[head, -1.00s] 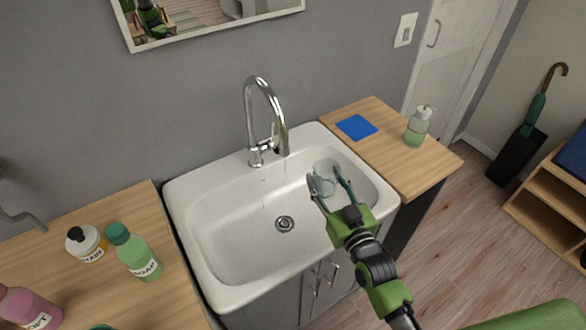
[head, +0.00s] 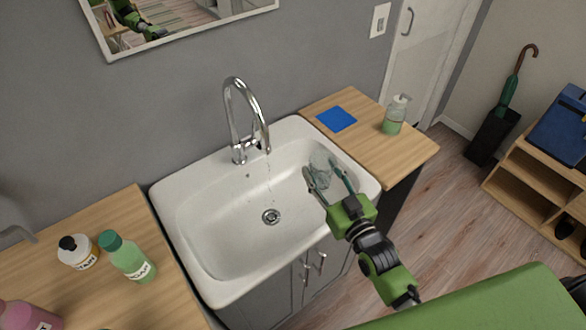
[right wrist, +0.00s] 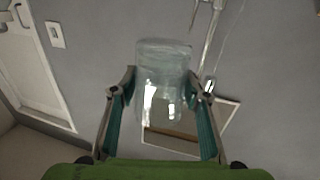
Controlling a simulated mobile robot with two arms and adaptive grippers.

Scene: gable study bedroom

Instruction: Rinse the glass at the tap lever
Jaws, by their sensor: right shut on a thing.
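My right gripper (head: 328,182) is shut on a clear glass (head: 321,163), over the right part of the white sink (head: 205,240). In the right wrist view the glass (right wrist: 163,75) stands between both fingers, with its far end clear of them. The chrome tap (head: 232,110) rises at the back of the sink, its spout left of the glass and apart from it. The small tap lever (head: 264,143) is on the side of the tap body. A faint thin line, apparently water, hangs below the spout. My left gripper is out of view.
A blue cloth (head: 337,118) and soap dispenser (head: 396,114) are on the right counter (head: 385,150). Several bottles, including a green one (head: 127,258), stand on the left counter (head: 100,225). A mirror (head: 190,25) hangs above. A green surface (head: 480,305) is at lower right.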

